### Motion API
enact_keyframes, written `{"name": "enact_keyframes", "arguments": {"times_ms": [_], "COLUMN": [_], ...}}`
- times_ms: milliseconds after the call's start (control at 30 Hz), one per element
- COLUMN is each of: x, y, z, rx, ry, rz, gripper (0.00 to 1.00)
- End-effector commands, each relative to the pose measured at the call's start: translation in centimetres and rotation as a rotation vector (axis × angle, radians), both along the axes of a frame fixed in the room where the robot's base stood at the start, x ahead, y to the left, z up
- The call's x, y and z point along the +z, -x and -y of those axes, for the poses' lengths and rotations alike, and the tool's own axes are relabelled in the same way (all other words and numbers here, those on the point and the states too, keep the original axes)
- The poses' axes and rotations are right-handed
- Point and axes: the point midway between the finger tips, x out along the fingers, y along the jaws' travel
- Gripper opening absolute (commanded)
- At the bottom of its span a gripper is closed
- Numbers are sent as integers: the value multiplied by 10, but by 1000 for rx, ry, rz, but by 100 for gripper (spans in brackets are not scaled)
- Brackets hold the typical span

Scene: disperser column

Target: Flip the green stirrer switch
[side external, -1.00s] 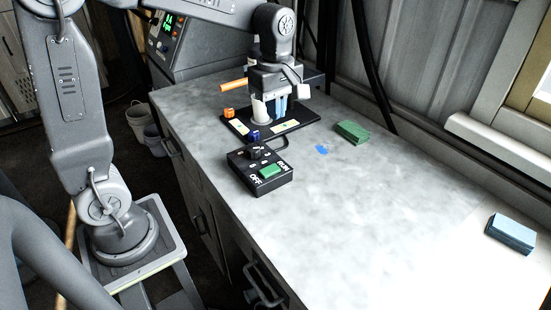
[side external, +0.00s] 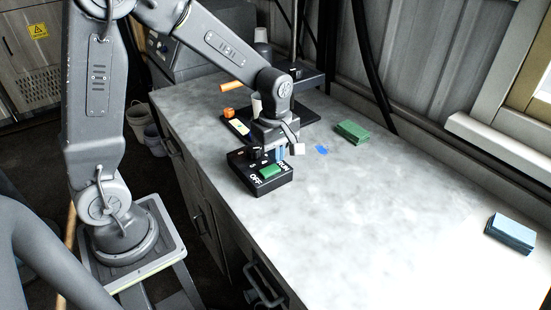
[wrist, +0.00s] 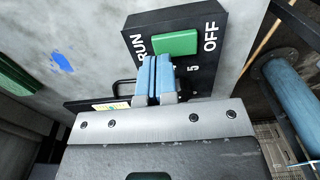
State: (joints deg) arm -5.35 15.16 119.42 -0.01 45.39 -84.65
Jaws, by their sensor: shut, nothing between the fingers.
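The green switch (side external: 270,172) sits on top of a black control box (side external: 262,189) near the front edge of the bench, between the words OFF and RUN. In the wrist view the green switch (wrist: 175,43) lies just beyond my fingertips, with RUN on its left and OFF on its right. My gripper (side external: 281,155) points down over the RUN side of the box. Its blue fingers (wrist: 155,62) are shut together with nothing between them. I cannot tell whether they touch the switch. A dial on the box is partly hidden by my gripper.
A green block (side external: 352,132) and a blue block (side external: 510,233) lie on the bench (side external: 370,220). The bench's right side is mostly clear.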

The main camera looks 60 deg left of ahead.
Motion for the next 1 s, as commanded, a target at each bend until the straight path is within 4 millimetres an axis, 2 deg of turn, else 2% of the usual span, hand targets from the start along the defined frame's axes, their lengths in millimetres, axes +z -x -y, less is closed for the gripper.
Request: {"name": "enact_keyframes", "arguments": {"times_ms": [100, 233, 1000], "x": [-13, -19, -24], "y": [0, 0, 1], "z": [0, 0, 0], "rx": [0, 0, 0], "ry": [0, 0, 0], "rz": [-3, -1, -2], "gripper": [0, 0, 0]}}
